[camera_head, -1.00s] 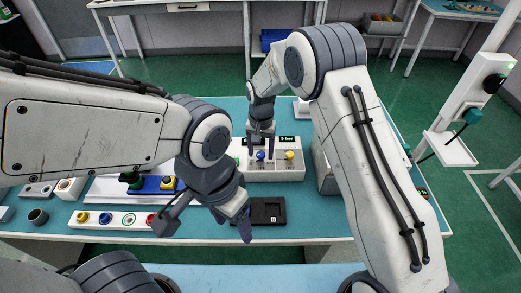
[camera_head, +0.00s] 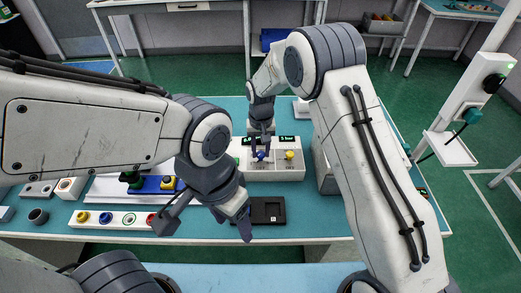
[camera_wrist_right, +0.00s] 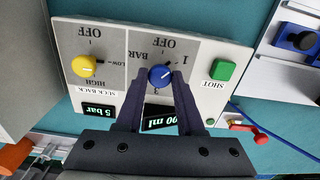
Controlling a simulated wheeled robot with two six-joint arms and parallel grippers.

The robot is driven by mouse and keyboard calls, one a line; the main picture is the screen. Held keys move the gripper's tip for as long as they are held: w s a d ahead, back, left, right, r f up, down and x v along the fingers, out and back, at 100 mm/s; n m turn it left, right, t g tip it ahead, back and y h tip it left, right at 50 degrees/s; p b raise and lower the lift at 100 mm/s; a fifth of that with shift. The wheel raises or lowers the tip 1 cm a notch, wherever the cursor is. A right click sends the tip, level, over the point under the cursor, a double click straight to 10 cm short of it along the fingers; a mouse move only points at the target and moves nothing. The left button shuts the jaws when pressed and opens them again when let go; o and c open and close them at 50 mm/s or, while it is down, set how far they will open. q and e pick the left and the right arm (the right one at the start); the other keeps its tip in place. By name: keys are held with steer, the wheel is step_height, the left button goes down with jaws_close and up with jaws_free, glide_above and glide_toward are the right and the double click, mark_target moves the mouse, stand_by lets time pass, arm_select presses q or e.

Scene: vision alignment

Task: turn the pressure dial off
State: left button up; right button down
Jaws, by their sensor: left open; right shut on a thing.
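The blue pressure dial (camera_wrist_right: 162,76) sits on a grey and white control panel (camera_head: 272,174), with OFF, BAR, 1 and 3 printed around it. It also shows in the head view (camera_head: 261,156). My right gripper (camera_wrist_right: 160,84) is shut on the blue dial, one finger on each side. My left gripper (camera_head: 207,228) is open and empty, in front of the panel to the left, near the table's front edge.
On the panel are a yellow SUCK BACK dial (camera_wrist_right: 84,66), a green SHOT button (camera_wrist_right: 222,70) and a display reading 5 bar (camera_wrist_right: 98,108). A black tray (camera_head: 267,211) lies in front. A white button strip (camera_head: 115,220) lies at the left.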

mark_target(261, 153)
steer(key=n, duration=0.4)
steer(key=shift+n, duration=2.2)
steer(key=shift+w, duration=0.1)
steer(key=c, duration=0.5)
jaws_free()
step_height(261, 153, up, 11)
steer(key=shift+f+b, duration=0.2)
steer(key=shift+b, duration=0.5)
